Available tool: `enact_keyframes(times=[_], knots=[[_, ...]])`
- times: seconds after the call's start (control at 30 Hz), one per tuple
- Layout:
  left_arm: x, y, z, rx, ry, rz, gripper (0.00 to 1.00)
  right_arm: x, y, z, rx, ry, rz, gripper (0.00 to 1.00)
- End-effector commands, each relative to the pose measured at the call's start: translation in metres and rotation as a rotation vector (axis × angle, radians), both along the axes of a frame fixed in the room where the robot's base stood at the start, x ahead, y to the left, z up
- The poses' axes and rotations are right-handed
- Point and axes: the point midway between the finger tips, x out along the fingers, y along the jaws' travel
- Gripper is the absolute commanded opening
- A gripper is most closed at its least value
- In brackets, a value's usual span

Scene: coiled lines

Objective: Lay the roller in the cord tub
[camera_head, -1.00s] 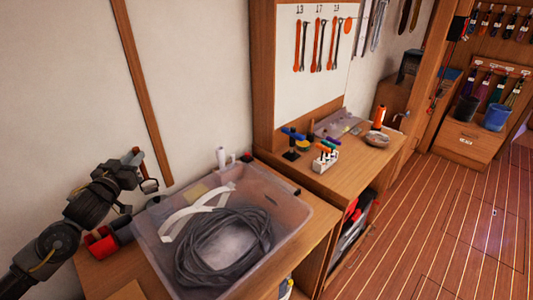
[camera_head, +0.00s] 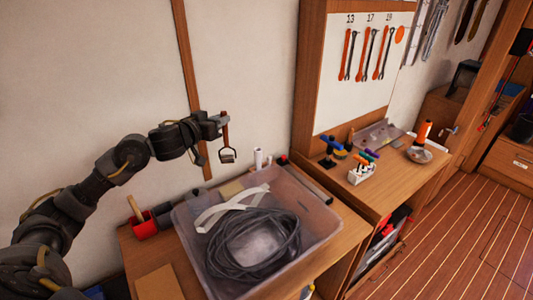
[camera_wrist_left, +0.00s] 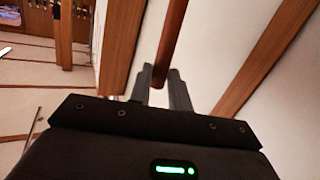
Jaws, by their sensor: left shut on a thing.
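The roller (camera_head: 227,153) has a brown handle and a small frame with a grey head at its lower end. My left gripper (camera_head: 222,121) is shut on the handle, and the roller hangs upright below it, above the back left of the tub. In the left wrist view the brown handle (camera_wrist_left: 168,50) stands between the fingers of my left gripper (camera_wrist_left: 163,85). The cord tub (camera_head: 322,208) is a clear plastic bin on the bench. A coil of dark grey cord (camera_head: 286,224) and white strips (camera_head: 229,208) lie in it. My right gripper is not in view.
A red cup (camera_head: 144,227) with a wooden-handled tool stands left of the tub. A white cylinder (camera_head: 258,158) stands behind it. The bench to the right holds a white marker rack (camera_head: 361,174) and a bowl (camera_head: 419,155). The tub's walls stand above the bench.

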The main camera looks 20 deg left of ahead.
Motion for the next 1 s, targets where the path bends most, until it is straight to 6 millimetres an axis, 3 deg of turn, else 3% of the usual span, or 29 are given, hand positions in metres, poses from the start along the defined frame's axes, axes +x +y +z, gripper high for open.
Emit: enact_keyframes(times=[0.03, 0.27, 0.43, 0.6, 0.7, 0.83, 1.0], knots=[[0.006, -0.005, 0.02, -0.009, 0.008, -0.017, 0.0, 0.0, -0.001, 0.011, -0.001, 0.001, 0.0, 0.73], [0.03, -0.049, 0.061, -0.06, 0.116, -0.165, 0.0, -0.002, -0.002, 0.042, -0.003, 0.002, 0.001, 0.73], [0.041, -0.11, 0.078, -0.083, 0.244, -0.408, 0.0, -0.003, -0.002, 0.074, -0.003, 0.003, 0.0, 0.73], [0.021, -0.169, 0.056, -0.068, 0.408, -0.711, 0.0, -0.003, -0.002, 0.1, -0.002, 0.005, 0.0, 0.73], [-0.004, -0.187, 0.031, -0.043, 0.505, -0.851, 0.0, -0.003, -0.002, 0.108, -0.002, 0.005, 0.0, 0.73], [-0.037, -0.194, 0.0, -0.017, 0.612, -0.954, 0.0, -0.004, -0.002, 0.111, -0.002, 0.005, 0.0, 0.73], [-0.067, -0.195, -0.023, 0.004, 0.737, -0.999, 0.0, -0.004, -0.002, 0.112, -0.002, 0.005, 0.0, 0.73]])
